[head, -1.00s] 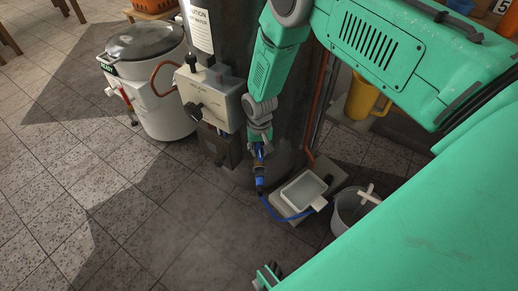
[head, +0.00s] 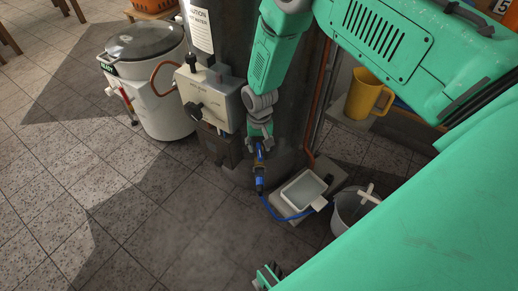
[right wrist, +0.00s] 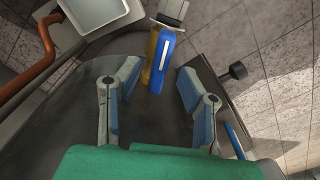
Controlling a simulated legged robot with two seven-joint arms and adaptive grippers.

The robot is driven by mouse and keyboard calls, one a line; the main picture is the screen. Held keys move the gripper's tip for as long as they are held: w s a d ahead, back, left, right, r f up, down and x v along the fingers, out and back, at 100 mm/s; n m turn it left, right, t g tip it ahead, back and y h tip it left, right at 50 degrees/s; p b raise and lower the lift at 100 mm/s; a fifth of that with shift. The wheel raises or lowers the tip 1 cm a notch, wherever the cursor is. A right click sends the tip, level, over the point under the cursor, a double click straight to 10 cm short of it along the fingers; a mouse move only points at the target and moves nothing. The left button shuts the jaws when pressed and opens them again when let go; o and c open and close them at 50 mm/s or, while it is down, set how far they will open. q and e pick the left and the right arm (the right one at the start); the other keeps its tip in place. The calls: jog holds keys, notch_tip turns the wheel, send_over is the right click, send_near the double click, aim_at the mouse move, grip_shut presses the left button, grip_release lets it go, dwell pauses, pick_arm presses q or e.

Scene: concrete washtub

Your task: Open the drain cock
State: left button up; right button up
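The drain cock shows in the head view as a small brass valve (head: 259,170) low on the dark cylinder, with a blue hose end below it. In the right wrist view its blue lever (right wrist: 162,62) with a white stripe points toward my gripper, and the brass body is partly hidden behind it. My right gripper (head: 261,148) is just above the valve in the head view. In the right wrist view the right gripper (right wrist: 158,77) is open, its blue-padded fingers either side of the lever's end, with gaps on both sides.
A grey control box (head: 212,95) with black knobs is left of my wrist. A copper pipe (head: 320,95) runs on the right. A tray of water (head: 303,190) on a block and a bucket (head: 352,207) stand at right. A white pot (head: 150,85) is at left; open floor lies in front.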

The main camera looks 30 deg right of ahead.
aim_at(259, 149)
notch_tip(259, 149, up, 10)
jog(key=shift+f, duration=0.15)
dwell(0.4)
